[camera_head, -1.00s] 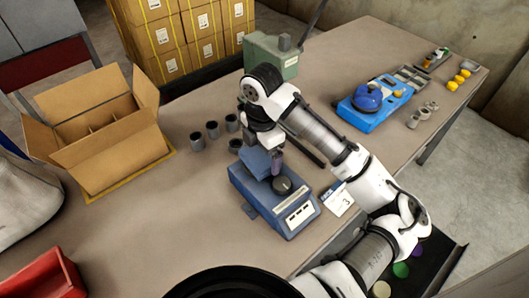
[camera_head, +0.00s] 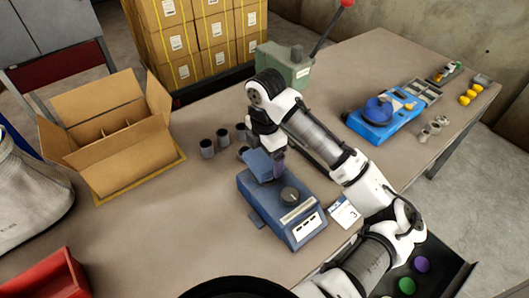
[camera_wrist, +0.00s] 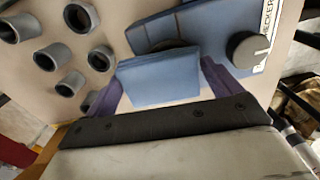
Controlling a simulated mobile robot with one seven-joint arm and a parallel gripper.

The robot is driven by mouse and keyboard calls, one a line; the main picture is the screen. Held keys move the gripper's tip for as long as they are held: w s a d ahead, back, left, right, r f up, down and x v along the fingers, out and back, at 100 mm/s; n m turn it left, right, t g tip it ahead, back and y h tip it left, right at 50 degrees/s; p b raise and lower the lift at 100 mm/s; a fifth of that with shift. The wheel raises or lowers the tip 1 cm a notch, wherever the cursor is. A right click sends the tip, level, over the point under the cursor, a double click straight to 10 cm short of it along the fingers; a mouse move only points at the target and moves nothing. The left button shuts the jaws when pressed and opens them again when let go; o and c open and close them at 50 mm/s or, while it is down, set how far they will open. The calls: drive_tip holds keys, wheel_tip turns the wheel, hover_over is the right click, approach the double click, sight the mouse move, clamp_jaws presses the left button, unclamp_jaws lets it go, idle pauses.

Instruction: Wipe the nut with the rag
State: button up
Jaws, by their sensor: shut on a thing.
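My gripper (camera_wrist: 162,84) is shut on a flat blue piece (camera_wrist: 158,76), which looks like the folded rag, between its purple fingers. The rag also shows in the head view (camera_head: 258,164), over the left end of the blue machine (camera_head: 283,212). I cannot tell whether it touches the machine. The machine has a black knob (camera_head: 290,196) and a white label. No nut is clearly recognisable. Several grey hollow cylinders (camera_head: 207,149) stand left of my gripper, and small grey metal parts (camera_head: 437,122) lie at the right; either could include it.
An open cardboard box (camera_head: 110,140) stands at the left, with a red bin (camera_head: 45,275) nearer. A green lever press (camera_head: 284,65) stands behind my arm. A blue device (camera_head: 382,112) and yellow pieces (camera_head: 470,92) are at the right.

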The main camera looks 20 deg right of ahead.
drive_tip(key=shift+s+d, duration=0.3)
drive_tip(key=shift+s, duration=0.6)
drive_tip(key=shift+s+d, duration=0.3)
drive_tip(key=shift+s, duration=0.6)
drive_tip(key=shift+w+a+p, duration=0.1)
drive_tip(key=shift+w+a, duration=0.15)
drive_tip(key=shift+w, duration=0.45)
drive_tip(key=shift+w+a+p, duration=0.15)
drive_tip(key=shift+w+a, duration=0.05)
drive_tip(key=shift+w, duration=0.5)
drive_tip(key=shift+w+a+p, duration=0.1)
drive_tip(key=shift+w+a, duration=0.15)
drive_tip(key=shift+w, duration=0.45)
drive_tip(key=shift+r, duration=0.15)
wheel_tip(320, 180, up, 6)
drive_tip(key=p, duration=0.5)
